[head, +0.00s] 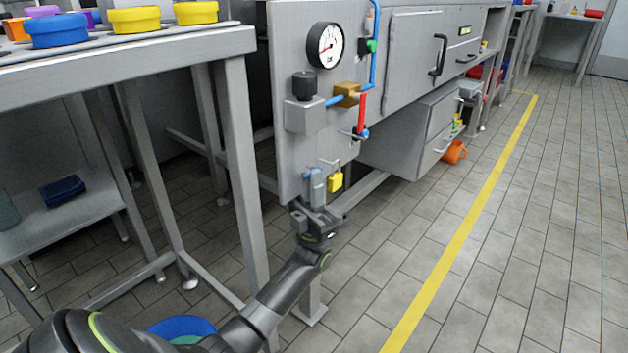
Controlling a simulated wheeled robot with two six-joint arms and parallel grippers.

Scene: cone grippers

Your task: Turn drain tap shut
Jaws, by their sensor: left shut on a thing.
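A grey upright panel (291,160) carries the valves and pipes. A short red pipe (362,108) runs down from a brass block (347,94) to a small black fitting with a blue end (364,134). I cannot tell for sure which fitting is the drain tap. My left gripper (316,188) points up at the panel's lower edge, below and left of that fitting and apart from it. It is shut on a small blue-grey piece (317,177), mostly hidden by the fingers. A yellow padlock (335,182) hangs just right of it. My right gripper is not in view.
A pressure gauge (325,45) and a black knob (304,85) sit higher on the panel. A table (190,46) with coloured round containers stands close on the left. An orange mug (455,152) lies by the grey cabinet. The floor on the right is clear.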

